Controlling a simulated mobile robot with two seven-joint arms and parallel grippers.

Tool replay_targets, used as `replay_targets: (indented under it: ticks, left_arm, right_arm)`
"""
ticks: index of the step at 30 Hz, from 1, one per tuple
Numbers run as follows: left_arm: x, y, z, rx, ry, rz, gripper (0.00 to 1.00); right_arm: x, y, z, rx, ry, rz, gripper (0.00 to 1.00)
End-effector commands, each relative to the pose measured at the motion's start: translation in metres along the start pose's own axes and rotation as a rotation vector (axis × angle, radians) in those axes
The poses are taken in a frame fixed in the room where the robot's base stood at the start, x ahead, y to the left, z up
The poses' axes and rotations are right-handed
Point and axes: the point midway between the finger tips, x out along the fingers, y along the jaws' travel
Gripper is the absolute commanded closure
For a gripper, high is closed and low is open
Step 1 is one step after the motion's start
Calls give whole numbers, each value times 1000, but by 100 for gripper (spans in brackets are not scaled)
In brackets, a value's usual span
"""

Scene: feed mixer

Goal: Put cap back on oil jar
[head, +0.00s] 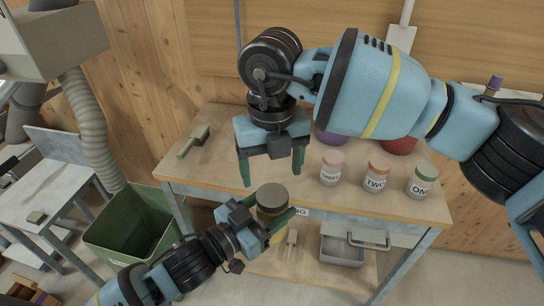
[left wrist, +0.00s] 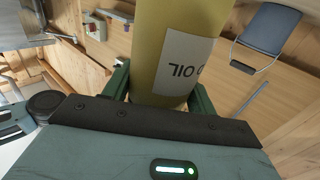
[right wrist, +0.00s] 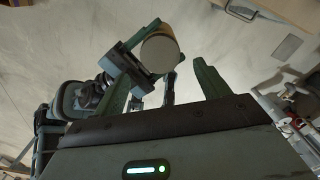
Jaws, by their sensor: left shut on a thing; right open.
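The oil jar (head: 272,207) is an amber cylinder, held upright in front of the table edge. My left gripper (head: 268,214) is shut around its body. In the left wrist view the jar (left wrist: 178,40) shows a white label reading OIL. A flat olive-brown disc, which looks like the cap (head: 272,192), sits level on the jar's top; it also shows as a tan disc in the right wrist view (right wrist: 160,53). How tightly it sits I cannot tell. My right gripper (head: 271,172) is open and empty, pointing down just above the cap, its fingers apart from it.
The wooden table (head: 225,185) holds jars with pink (head: 332,168), orange (head: 377,175) and green (head: 422,181) lids, and a green brush-like tool (head: 193,141). A green bin (head: 130,225) stands at left. A metal tray (head: 342,250) sits below the tabletop.

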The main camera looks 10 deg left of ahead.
Motion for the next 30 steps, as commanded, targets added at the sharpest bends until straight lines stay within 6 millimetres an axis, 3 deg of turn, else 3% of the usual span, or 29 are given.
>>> replay_targets:
  ticks: [30]
  left_arm:
    - [0,0,0,0,1,0,100]
  right_arm:
    - [-18,0,0,-1633,1,-1,26]
